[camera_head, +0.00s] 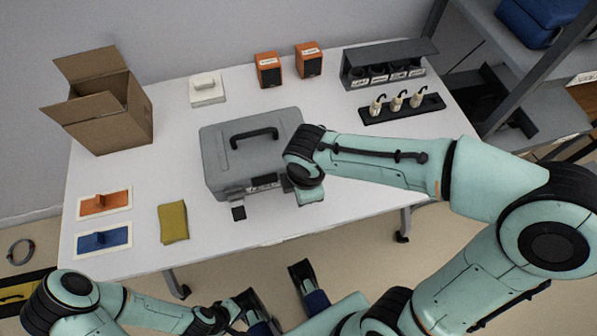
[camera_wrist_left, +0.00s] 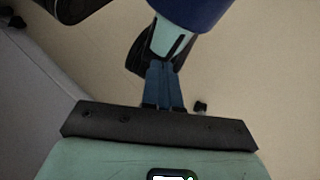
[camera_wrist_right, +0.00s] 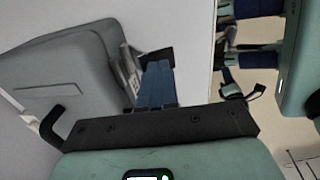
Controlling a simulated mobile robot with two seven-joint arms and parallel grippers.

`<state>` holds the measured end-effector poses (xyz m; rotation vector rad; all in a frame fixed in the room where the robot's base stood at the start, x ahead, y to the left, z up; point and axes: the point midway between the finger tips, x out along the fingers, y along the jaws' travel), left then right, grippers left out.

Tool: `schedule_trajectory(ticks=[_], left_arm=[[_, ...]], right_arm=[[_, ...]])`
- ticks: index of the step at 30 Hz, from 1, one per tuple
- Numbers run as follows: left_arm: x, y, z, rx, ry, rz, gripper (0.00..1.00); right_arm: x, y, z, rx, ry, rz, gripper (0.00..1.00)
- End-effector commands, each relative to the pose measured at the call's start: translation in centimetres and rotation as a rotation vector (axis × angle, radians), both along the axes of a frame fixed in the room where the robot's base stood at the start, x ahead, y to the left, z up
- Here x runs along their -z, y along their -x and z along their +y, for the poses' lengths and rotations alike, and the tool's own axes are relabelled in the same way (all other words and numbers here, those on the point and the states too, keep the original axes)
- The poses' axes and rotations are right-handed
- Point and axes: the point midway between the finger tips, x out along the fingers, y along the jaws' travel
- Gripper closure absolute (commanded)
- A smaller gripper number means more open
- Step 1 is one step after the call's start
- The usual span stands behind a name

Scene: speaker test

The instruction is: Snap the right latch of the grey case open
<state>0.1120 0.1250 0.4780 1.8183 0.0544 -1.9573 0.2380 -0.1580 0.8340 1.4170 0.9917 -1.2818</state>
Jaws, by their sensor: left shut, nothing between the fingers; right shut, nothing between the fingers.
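The grey case (camera_head: 222,150) lies closed on the white table, its black handle (camera_head: 254,137) on top. A dark square flap (camera_head: 238,213) sticks out at the left of its front. My right gripper is hidden under its wrist at the case's front right corner, and so is the right latch. In the right wrist view its blue fingers (camera_wrist_right: 157,68) are shut and empty beside the case (camera_wrist_right: 65,75), with a dark piece (camera_wrist_right: 158,53) beyond their tips. Touching cannot be told. My left gripper (camera_wrist_left: 163,68) is shut and empty, low before the table.
Orange speakers (camera_head: 268,70) and a black rack (camera_head: 390,65) stand behind. The table's front middle is clear.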

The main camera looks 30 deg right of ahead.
Motion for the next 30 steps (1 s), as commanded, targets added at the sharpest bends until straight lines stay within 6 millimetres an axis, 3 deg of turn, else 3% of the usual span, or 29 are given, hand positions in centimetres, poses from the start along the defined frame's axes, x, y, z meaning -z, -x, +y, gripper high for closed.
schedule_trajectory(ticks=[12, 25, 30], left_arm=[[-0.8, 0.0, 0.0, 0.001, 0.001, -0.002, 1.00], [-0.7, 0.4, -0.1, 0.004, 0.004, 0.013, 1.00], [-2.6, 1.0, -0.1, 0.009, 0.007, 0.035, 1.00]], right_arm=[[-0.4, -1.4, -0.3, 0.000, 0.000, 0.002, 1.00], [-0.3, -1.5, -0.4, 0.000, 0.000, 0.002, 1.00], [-2.7, -1.8, 0.1, 0.000, 0.000, 0.001, 1.00]])
